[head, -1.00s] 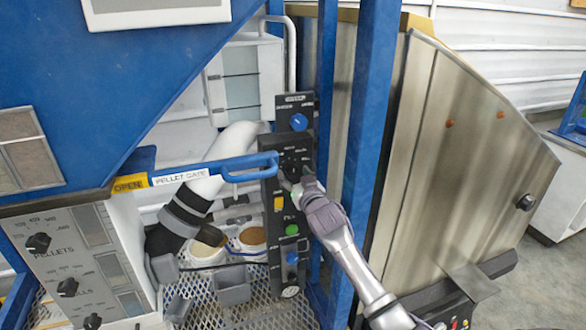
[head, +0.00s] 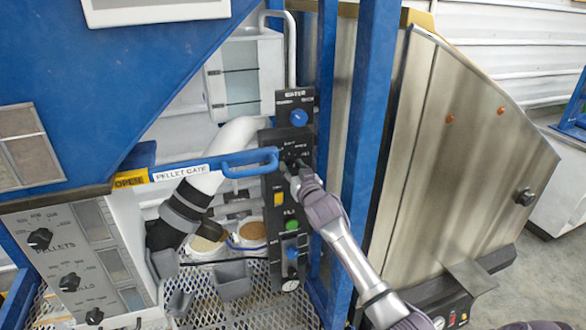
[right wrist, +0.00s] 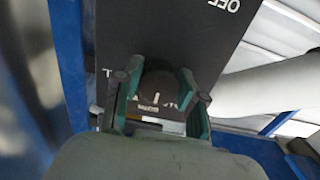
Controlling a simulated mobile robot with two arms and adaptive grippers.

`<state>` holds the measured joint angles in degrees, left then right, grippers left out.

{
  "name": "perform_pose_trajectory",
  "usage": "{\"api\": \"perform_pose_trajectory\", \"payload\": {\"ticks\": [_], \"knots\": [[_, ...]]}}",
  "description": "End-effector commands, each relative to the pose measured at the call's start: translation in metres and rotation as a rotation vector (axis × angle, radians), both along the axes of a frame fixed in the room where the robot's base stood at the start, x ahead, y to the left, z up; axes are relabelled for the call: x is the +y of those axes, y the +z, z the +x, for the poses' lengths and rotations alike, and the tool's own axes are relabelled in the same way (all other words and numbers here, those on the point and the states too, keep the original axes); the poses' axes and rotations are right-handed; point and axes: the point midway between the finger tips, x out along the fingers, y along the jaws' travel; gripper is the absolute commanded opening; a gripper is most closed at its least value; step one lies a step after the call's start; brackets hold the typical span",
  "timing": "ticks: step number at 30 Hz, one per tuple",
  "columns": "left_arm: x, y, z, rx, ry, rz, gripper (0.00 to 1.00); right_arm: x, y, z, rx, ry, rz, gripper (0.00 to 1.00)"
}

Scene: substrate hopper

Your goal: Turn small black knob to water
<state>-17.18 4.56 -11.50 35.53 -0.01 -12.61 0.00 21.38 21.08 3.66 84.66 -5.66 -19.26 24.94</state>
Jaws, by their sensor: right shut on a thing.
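The small black knob (right wrist: 157,80) sits on the tall black control panel (head: 293,100), below the blue knob. In the right wrist view it is a dark round cap with a pale mark, set between my two fingers. My right gripper (head: 294,167) reaches the panel from the lower right and is shut on this knob; its fingers (right wrist: 158,100) show on both sides of it. The gripper partly hides the knob and its lettering in the head view. The lettering around the knob is too blurred or covered to read fully. My left gripper is not in view.
A blue knob (head: 298,117) is above on the panel; yellow (head: 278,199) and green (head: 292,225) buttons are below. A blue pellet gate handle (head: 250,165) lies just left. A blue post (head: 362,130) stands close right, beside a large metal hopper (head: 450,160).

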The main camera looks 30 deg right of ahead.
Motion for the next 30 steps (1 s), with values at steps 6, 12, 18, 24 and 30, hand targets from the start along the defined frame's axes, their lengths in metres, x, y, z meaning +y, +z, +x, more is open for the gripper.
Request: {"api": "perform_pose_trajectory", "payload": {"ticks": [6,12,18,24,30], "knots": [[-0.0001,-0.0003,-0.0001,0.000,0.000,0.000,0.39,0.0006,-0.0003,0.0001,-0.015,0.000,0.063,0.05],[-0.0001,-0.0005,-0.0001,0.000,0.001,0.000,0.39,0.0007,0.0000,0.0004,-0.046,0.000,0.190,0.05],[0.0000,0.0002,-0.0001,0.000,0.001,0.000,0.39,0.0010,0.0004,0.0004,-0.084,0.000,0.348,0.05],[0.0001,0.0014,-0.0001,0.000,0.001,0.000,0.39,0.0014,0.0004,0.0005,-0.118,0.000,0.492,0.05],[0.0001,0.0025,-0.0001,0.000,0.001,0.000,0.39,0.0013,0.0006,0.0005,-0.143,0.000,0.597,0.05]]}}
